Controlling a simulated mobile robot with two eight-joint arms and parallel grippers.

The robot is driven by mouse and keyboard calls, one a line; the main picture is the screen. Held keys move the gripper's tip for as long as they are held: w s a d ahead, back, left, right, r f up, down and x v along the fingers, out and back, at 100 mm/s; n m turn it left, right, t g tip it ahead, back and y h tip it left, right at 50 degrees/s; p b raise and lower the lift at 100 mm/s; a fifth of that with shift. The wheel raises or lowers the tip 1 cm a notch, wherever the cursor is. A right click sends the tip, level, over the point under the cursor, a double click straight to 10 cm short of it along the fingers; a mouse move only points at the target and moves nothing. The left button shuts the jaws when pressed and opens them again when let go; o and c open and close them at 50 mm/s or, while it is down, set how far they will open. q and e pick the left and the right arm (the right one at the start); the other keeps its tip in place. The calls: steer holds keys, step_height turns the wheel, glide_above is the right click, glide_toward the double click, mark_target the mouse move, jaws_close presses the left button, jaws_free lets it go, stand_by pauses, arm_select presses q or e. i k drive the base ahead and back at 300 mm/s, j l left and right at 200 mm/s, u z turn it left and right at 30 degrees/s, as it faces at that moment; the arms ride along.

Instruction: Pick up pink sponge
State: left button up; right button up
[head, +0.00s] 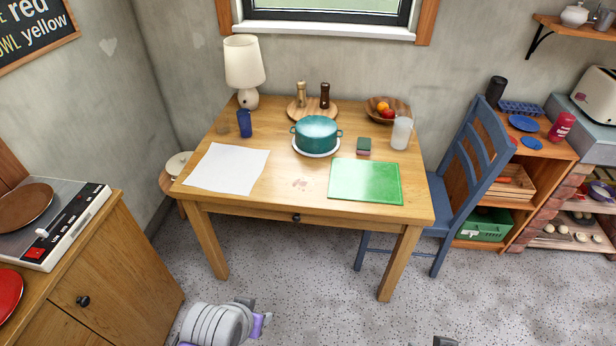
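A small block-shaped sponge (364,147) lies on the wooden table (303,212), with a dark green top and a pinkish lower part. It sits just behind the green cutting board (366,182), to the right of the teal pot (316,133) and left of a frosted glass (402,133). Nothing covers it. A grey and purple part of my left arm shows at the bottom edge, well in front of the table. Only a small dark piece of mine shows at the bottom right. I see no fingertips of either gripper.
A white sheet (228,168), blue cup (244,123), lamp (244,67), two mills and a fruit bowl (385,111) are also on the table. A blue chair (468,160) stands at its right side. The floor in front is clear.

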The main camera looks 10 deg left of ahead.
mark_target(364, 144)
steer(key=i+l+u, duration=0.1)
steer(key=u, duration=0.85)
steer(key=i+l+u, duration=0.25)
steer(key=l+u, duration=0.3)
steer(key=i+l+u, duration=0.1)
steer(key=l+u, duration=0.15)
steer(key=l, duration=0.15)
steer(key=i+l, duration=0.1)
steer(key=l, duration=0.45)
steer(key=i+l+u, duration=0.1)
steer(key=l, duration=0.4)
